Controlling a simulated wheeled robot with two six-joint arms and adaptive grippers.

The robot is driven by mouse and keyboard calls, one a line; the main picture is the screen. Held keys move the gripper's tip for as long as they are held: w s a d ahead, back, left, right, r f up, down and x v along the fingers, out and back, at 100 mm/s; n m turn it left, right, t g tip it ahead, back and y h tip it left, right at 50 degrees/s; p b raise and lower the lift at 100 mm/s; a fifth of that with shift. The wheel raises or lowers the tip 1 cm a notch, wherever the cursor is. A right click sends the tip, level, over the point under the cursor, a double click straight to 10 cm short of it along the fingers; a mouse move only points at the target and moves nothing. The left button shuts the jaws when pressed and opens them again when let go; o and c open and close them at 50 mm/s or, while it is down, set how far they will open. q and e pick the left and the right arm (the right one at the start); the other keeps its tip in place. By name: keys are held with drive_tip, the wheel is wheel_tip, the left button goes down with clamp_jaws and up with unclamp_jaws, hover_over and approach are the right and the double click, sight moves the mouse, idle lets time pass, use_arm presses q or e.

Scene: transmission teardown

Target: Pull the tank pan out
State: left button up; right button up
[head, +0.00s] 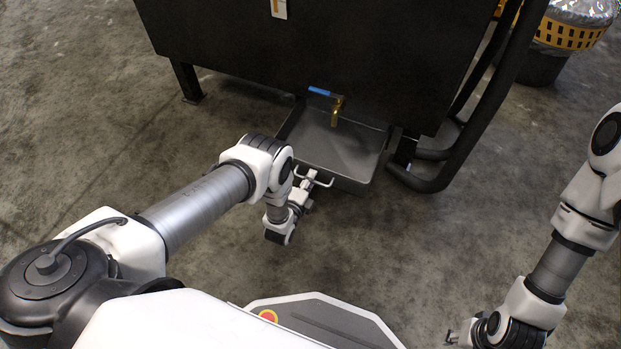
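The tank pan (345,151) is a shallow dark grey tray on the floor. Its back part lies beneath the big black tank (330,50), and its front sticks out toward me. A brass tap with a blue lever (335,107) hangs over the pan. A light handle (325,182) shows at the pan's front wall. My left gripper (310,179) is at this handle; the small size and overlap hide whether its fingers are closed around it. My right gripper (451,339) is low at the right, far from the pan, and its fingers are too small to judge.
Black bent tubes (455,170) stand close to the pan's right side. A tank leg (187,83) stands at the left. A bin with a yellow band (568,36) is at the back right. The concrete floor in front of the pan is clear.

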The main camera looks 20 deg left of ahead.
use_arm(q)
drive_tip(key=shift+s, duration=0.1)
drive_tip(key=v, duration=1.1)
drive_tip(key=shift+s, duration=0.35)
drive_tip(key=shift+r, duration=0.15)
